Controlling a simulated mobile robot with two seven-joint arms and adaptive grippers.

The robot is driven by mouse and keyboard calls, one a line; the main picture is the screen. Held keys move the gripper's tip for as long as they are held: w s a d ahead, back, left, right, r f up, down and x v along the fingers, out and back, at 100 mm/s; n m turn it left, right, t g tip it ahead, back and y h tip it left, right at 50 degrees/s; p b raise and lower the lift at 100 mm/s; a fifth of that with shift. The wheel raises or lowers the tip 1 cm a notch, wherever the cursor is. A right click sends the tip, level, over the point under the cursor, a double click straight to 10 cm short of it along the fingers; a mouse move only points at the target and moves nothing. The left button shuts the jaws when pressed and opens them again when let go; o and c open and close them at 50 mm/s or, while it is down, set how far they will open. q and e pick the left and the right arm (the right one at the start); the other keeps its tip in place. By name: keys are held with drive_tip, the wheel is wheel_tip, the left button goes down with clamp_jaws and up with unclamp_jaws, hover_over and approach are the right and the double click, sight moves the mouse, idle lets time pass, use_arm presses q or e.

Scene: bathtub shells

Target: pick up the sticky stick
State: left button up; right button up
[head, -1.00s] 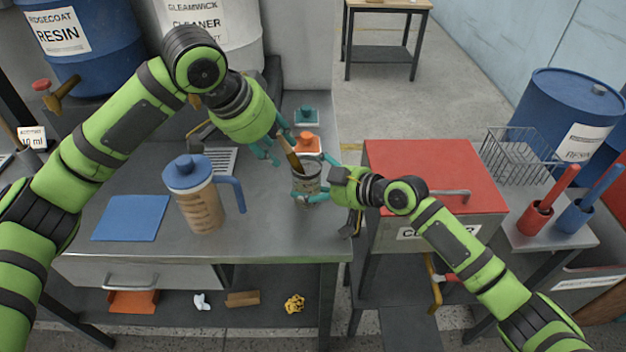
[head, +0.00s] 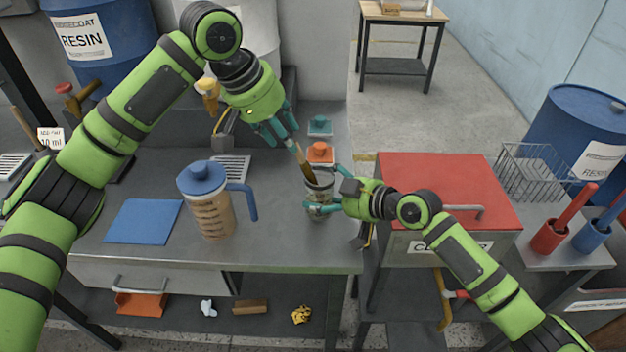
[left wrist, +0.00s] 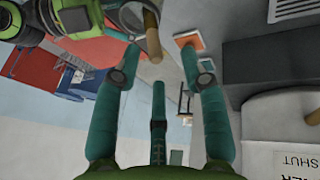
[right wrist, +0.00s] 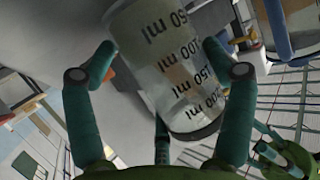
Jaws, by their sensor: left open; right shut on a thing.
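The sticky stick, a brown wooden stick (head: 304,163), leans in a clear measuring cup (head: 318,196), with its upper end above the rim. It also shows in the left wrist view (left wrist: 152,38), past the fingertips. My left gripper (head: 284,138) is open and empty, just above and left of the stick's top. My right gripper (head: 322,190) is shut on the cup's sides above the bench's right end. In the right wrist view the cup (right wrist: 172,70) with black ml marks sits between the fingers. The stick's lower end is mostly hidden.
A blue-lidded pitcher (head: 212,210) and a blue mat (head: 143,221) are on the bench (head: 280,240). Orange (head: 320,153) and teal (head: 320,126) capped items stand behind the cup. A red-topped cabinet (head: 450,185) is at right.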

sight(300, 158)
use_arm(q)
wheel_tip(300, 158, up, 3)
drive_tip(key=w+a+n+g, duration=0.1)
drive_tip(key=a+n+g, duration=0.15)
drive_tip(key=n, duration=1.45)
drive_tip(key=shift+g+h, duration=0.3)
drive_tip(key=shift+g, duration=0.05)
drive_tip(key=x, duration=0.5)
drive_tip(key=d+x, duration=0.1)
drive_tip(key=x, duration=0.5)
drive_tip(key=shift+w+d, duration=0.1)
drive_tip(key=shift+w, duration=0.1)
drive_tip(key=shift+r, duration=0.1)
clamp_jaws()
